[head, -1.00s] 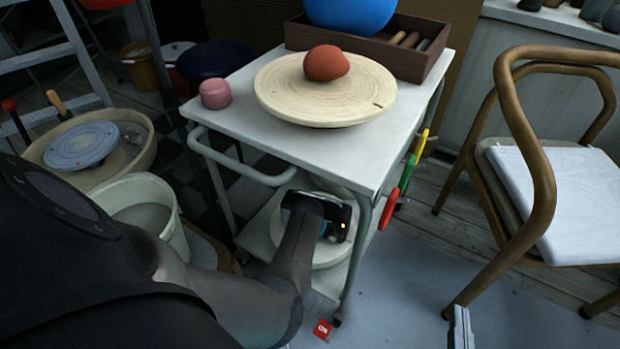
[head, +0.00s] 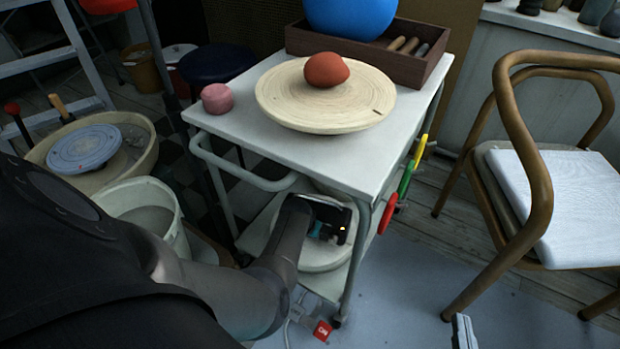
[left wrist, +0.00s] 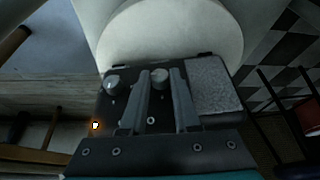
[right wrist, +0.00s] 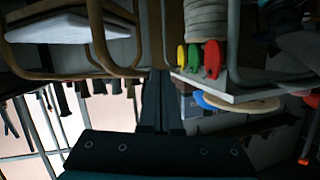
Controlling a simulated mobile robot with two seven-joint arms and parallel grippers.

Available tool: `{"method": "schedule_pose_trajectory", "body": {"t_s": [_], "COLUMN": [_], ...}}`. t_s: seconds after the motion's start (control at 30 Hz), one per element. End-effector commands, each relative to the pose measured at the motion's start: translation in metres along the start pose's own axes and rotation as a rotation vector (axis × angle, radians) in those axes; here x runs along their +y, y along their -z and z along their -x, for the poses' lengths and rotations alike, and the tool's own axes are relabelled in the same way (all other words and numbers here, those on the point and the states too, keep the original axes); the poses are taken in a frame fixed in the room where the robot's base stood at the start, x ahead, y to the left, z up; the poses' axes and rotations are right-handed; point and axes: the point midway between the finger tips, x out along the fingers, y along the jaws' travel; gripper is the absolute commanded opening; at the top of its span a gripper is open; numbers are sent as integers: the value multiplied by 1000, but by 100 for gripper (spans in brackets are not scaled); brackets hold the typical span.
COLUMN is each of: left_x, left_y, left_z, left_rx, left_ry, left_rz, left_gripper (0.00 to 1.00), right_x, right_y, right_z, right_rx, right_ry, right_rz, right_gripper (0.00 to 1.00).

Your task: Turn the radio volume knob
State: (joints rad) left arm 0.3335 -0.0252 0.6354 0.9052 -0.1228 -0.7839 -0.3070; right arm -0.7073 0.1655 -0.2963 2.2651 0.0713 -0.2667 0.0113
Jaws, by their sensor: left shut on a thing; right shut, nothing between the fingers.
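The dark radio (head: 326,222) stands on the cart's lower shelf, partly hidden by my left forearm in the head view. In the left wrist view the radio (left wrist: 214,85) shows a speckled grey panel on the right and two silver knobs. My left gripper (left wrist: 160,74) has its fingers on either side of the middle knob (left wrist: 160,79) and is shut on it. The other knob (left wrist: 113,83) is free, to the left. My right gripper (head: 463,332) is shut and empty at the bottom right of the head view; its fingers also show in the right wrist view (right wrist: 153,75).
The white cart's top (head: 225,125) overhangs the radio and bears a round board (head: 280,105) with a red clay lump (head: 326,69). Coloured handles (head: 388,213) hang on its right side. A bucket (head: 140,205) stands left, a wooden chair (head: 535,190) right. The floor between cart and chair is clear.

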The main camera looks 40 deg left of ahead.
Motion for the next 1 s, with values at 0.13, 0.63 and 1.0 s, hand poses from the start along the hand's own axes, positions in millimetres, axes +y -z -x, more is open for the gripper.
{"method": "schedule_pose_trajectory", "body": {"t_s": [0.13,0.63,1.0], "left_x": [-4,-10,-11], "left_y": [-1,-2,-2], "left_z": [1,-3,-3], "left_rx": [1,17,23], "left_ry": [-69,-334,-441], "left_rz": [30,140,186], "left_gripper": [0,0,0], "right_x": [6,-8,-17], "right_y": [-2,2,10], "right_z": [0,2,9], "right_rx": [-68,95,215], "right_ry": [-16,21,41], "right_rz": [14,-22,-49], "right_gripper": [0,0,0]}}
